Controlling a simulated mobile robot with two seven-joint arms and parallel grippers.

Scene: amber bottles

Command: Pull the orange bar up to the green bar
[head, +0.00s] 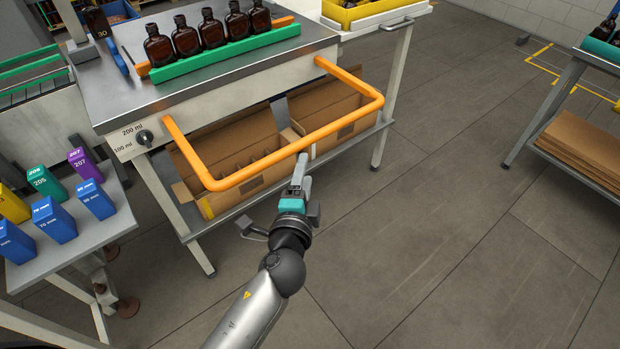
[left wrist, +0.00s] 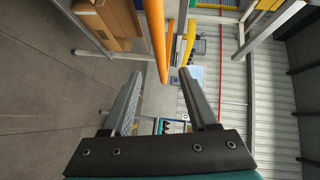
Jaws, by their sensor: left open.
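The orange bar (head: 297,148) is a U-shaped handle sticking out from the front of the steel table, low in front of the bottles. The green bar (head: 226,54) lies on the table top along the near side of a row of amber bottles (head: 211,32). My left gripper (head: 301,168) is open and empty at the near side of the orange bar's front length. In the left wrist view the orange bar (left wrist: 157,40) runs down from the top into the gap between the open fingers (left wrist: 160,85). I cannot tell whether a finger touches it. My right gripper is not in view.
Open cardboard boxes (head: 240,190) sit on the shelf below the orange bar. A side table (head: 88,238) with blue, green, purple and yellow blocks stands at the left. A cart with flat cardboard (head: 590,150) stands at the right. The floor between is clear.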

